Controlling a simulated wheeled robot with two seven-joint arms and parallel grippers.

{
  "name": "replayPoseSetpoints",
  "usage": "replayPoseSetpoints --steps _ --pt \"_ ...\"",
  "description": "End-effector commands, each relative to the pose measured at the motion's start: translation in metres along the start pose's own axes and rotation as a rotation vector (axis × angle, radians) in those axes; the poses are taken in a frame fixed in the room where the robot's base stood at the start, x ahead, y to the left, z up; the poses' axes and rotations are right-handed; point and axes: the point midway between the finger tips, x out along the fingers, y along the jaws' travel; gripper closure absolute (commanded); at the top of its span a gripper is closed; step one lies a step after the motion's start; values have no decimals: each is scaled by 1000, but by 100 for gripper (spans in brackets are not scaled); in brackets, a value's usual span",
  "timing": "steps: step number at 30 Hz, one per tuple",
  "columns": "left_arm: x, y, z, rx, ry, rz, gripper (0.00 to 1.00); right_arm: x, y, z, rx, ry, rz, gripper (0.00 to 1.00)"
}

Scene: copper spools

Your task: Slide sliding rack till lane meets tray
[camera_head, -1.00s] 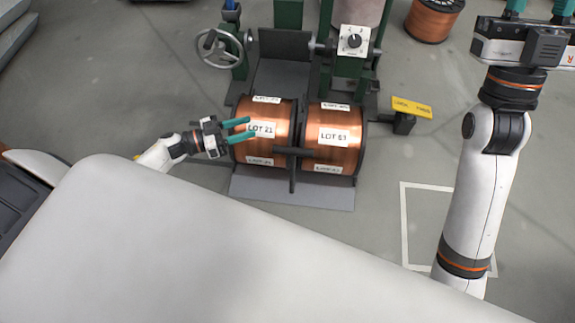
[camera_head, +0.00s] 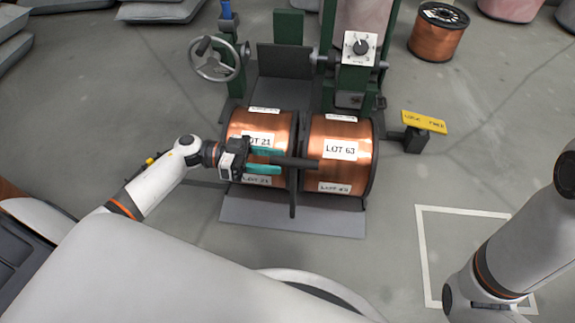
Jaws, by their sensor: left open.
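Two copper spools sit side by side in the dark rack, the left labelled LOT 21 (camera_head: 240,125) and the right labelled LOT 63 (camera_head: 345,172). A dark divider with a crossbar handle (camera_head: 306,163) stands between them. The grey tray plate (camera_head: 290,217) lies flat on the floor at the front of the rack. My left gripper (camera_head: 277,161) is open, its teal fingers in front of the LOT 21 spool and pointing right, near the crossbar's left end. I cannot tell if they touch it. My right arm is at the right; its gripper is out of view.
A green machine with a handwheel (camera_head: 215,60) and a dial box (camera_head: 359,48) stands behind the spools. A yellow sign (camera_head: 424,121) is on a block at the right. Another copper spool (camera_head: 437,35) stands farther back. A white floor outline (camera_head: 422,250) marks clear floor.

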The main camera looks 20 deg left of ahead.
Motion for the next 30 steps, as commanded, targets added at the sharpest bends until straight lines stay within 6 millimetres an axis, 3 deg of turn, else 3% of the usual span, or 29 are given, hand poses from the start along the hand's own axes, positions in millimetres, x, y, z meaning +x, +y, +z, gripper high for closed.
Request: replayPoseSetpoints --steps 7,19,27,30 --pt "35 1 -1 2 -2 0 57 -1 4 11 -4 -30 11 64" --pt "42 0 1 1 -1 2 57 0 4 13 -5 -35 14 64" --pt "41 0 0 1 -1 2 100 0 5 13 -5 -35 14 64" --pt "41 0 0 1 -1 2 100 0 5 13 -5 -35 14 64"
